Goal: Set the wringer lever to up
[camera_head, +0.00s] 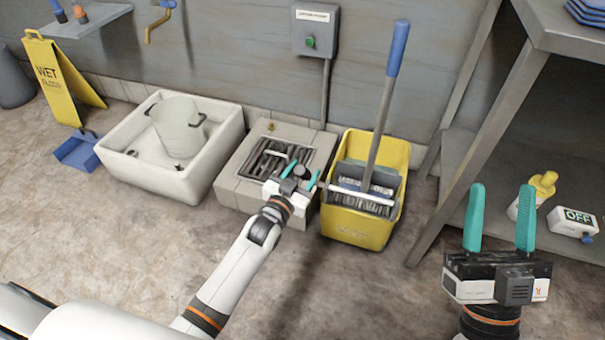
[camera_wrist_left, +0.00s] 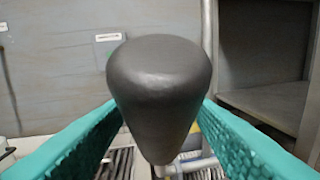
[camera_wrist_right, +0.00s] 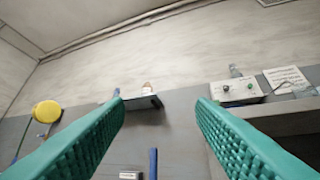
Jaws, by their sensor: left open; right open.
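The yellow mop bucket (camera_head: 357,233) stands on the floor with a grey wringer (camera_head: 391,185) in it. A pale metal bar (camera_head: 362,195) crosses the wringer's front and runs left toward my left gripper (camera_head: 300,174). In the left wrist view a dark, rounded knob (camera_wrist_left: 160,90) sits large between the open teal fingers. It appears to be the lever's grip; a metal rod (camera_wrist_left: 193,163) shows below it. I cannot tell whether the fingers touch the knob. My right gripper (camera_head: 498,218) is open and empty, held off to the right.
A blue-handled mop (camera_head: 385,105) stands in the bucket. A floor drain block (camera_head: 237,182) and a white basin (camera_head: 148,178) are to the left. A metal shelf (camera_head: 452,160) stands close on the right. The front floor is clear apart from my arm.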

